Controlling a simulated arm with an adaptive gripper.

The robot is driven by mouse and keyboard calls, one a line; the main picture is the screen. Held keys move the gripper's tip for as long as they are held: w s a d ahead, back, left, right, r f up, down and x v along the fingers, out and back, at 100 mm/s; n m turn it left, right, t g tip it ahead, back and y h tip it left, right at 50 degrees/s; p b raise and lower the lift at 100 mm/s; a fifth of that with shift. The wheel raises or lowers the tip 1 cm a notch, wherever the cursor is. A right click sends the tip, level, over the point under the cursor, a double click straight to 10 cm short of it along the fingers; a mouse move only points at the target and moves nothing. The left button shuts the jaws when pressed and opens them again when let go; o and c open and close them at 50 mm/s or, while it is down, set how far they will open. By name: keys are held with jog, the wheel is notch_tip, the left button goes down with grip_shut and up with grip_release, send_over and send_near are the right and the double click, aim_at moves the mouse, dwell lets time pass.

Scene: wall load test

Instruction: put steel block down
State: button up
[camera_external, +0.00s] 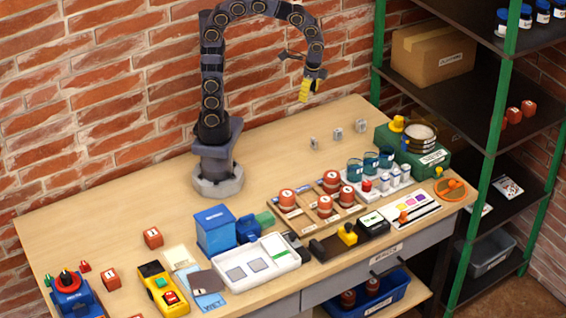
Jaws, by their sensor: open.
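My gripper (305,94), with yellow fingers, hangs above the back of the wooden table (130,210) and points down. It is open, and I see nothing held in it. Three small grey blocks stand apart on the table near the back edge: one at the left (314,143), one in the middle (338,134) and one at the right (361,126). They look like steel, but I cannot tell which one the task names. My gripper is above and to the left of them, clear of all three.
A green scale-like device (425,150) stands right of the blocks. A wooden tray (318,218) with red-brown jars and a rack (390,185) of cups stand in front. A blue box (215,230) is at centre left. Shelving (470,90) is at the right. The table's back left is clear.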

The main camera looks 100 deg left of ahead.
jog(key=s+d+n, duration=0.1)
jog(key=s+d, duration=0.3)
jog(key=s, duration=0.3)
jog(key=s+d+n, duration=0.1)
jog(key=s+d, duration=0.2)
jog(key=s, duration=0.5)
jog(key=shift+s+d+f+n, duration=0.2)
jog(key=shift+d+f+n, duration=0.15)
jog(key=shift+f+n, duration=0.05)
